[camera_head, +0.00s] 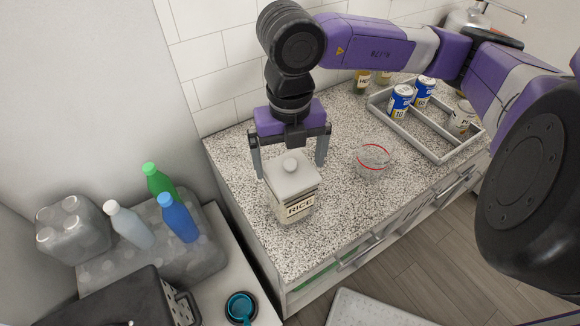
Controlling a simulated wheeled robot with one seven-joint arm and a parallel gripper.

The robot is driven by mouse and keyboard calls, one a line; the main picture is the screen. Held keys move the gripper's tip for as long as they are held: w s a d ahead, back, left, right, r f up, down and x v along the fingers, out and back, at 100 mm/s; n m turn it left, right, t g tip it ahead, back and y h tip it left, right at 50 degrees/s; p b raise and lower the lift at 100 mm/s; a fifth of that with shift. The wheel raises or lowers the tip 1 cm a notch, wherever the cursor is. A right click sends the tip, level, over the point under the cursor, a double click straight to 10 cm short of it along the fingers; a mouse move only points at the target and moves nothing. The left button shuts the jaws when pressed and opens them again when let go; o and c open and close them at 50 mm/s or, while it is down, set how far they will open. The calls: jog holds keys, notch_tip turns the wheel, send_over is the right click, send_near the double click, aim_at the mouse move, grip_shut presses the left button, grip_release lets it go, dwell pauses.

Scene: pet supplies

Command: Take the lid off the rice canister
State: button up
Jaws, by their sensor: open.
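The rice canister (296,204) is a pale, square container with a dark "RICE" label, upright on the speckled counter near its left end. Its grey lid (293,180) sits on top, with a round knob (291,165) in the middle. My gripper (290,166) is above the canister and points down. Its two fingers are spread wide, one to the left of the lid and one to the right, with the knob between them. I see no contact with the lid, though the far side of the fingers is hard to judge.
A glass bowl with a red rim (373,158) stands right of the canister. Behind it, a grey divided tray (436,147) holds cans (400,101). The tiled wall is close behind. The counter (345,215) is clear in front.

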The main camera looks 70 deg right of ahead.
jog(key=shift+f, duration=0.3)
jog(key=c, duration=1)
jog(key=shift+o, duration=0.2)
jog(key=shift+r, duration=0.1)
